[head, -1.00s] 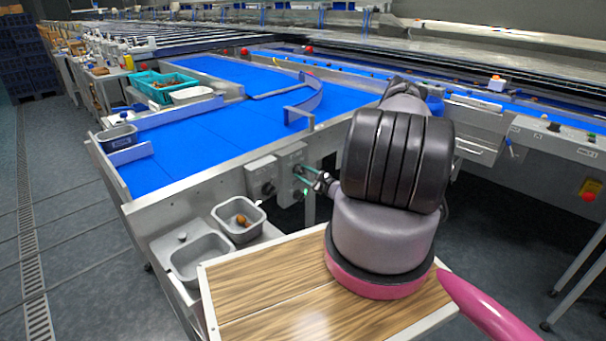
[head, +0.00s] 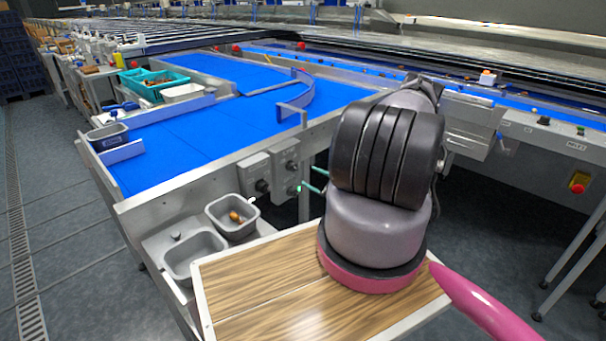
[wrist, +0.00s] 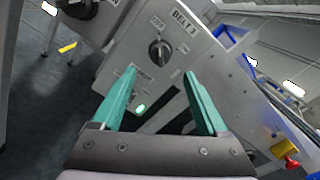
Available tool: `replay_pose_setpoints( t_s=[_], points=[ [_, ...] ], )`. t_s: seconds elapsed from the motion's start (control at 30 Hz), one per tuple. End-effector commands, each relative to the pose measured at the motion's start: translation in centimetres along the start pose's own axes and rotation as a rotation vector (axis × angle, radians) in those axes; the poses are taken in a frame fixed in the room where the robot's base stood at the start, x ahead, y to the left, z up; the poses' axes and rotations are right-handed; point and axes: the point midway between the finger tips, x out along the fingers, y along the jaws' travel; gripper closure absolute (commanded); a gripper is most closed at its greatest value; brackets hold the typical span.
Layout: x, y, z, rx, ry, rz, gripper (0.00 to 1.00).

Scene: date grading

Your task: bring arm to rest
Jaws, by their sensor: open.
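My gripper (wrist: 160,103) shows in the wrist view with its two green fingers apart and nothing between them. Beyond the fingers is a grey control panel (wrist: 178,28) marked BELT 3, with a black rotary knob (wrist: 160,52) and a lit green button (wrist: 140,109). In the head view my arm stands on the right and hides most of the gripper. Only green fingertips (head: 314,182) show at the arm's left side, close to the control boxes (head: 270,170) on the belt frame. Whether they touch anything cannot be told.
A blue belt table (head: 200,135) with metal edges fills the middle left. Two grey tubs sit at its near corner, one (head: 233,216) holding brown dates, the other (head: 195,256) seemingly empty. A red stop button (head: 577,188) is on the right machine. Dark floor lies open at left.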

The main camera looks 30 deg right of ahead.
Motion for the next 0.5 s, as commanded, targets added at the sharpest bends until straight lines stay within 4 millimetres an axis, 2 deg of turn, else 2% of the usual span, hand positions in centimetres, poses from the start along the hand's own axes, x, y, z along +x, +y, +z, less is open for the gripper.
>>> replay_pose_setpoints(
  t_s=[0.1, 0.2, 0.5],
  points=[
    [-1.4, 0.0, 0.0, 0.0, 0.0, 0.0, 0.23],
    [-1.9, 0.0, 0.0, 0.0, 0.0, -0.001, 0.23],
    [-2.1, 0.0, 0.0, -0.001, 0.0, 0.0, 0.23]
  ],
)
